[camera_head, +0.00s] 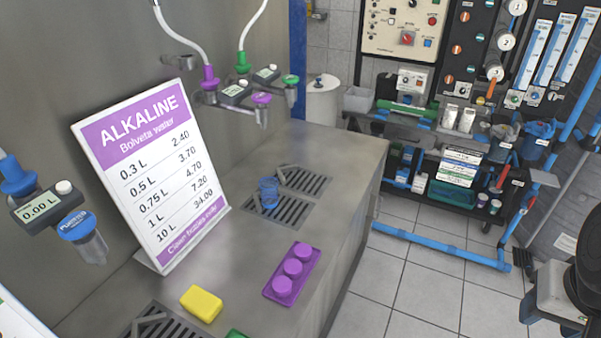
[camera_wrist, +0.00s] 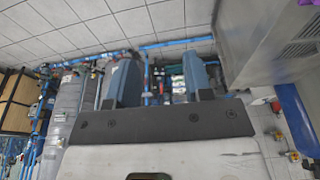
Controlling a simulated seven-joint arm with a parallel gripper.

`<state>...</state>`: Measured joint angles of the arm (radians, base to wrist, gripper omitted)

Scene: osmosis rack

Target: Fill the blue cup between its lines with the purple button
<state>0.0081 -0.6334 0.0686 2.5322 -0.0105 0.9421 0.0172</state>
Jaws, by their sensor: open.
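A translucent blue cup (camera_head: 268,192) stands on a drain grate on the grey counter, in the upper middle of the head view. Its lines and water level are too small to make out. A purple round button (camera_head: 262,98) sits on top of a clear-bodied tap above and behind the cup. A purple block (camera_head: 292,271) with three round purple knobs lies nearer on the counter. My gripper (camera_wrist: 160,82) is open and empty in the wrist view, pointing over the floor, away from the cup.
A white ALKALINE price sign (camera_head: 150,170) stands left of the cup. A yellow block (camera_head: 201,303) lies near the front grate. A green-button tap (camera_head: 290,80) is beside the purple one. Pipes and a panel rack (camera_head: 440,110) stand across the tiled floor.

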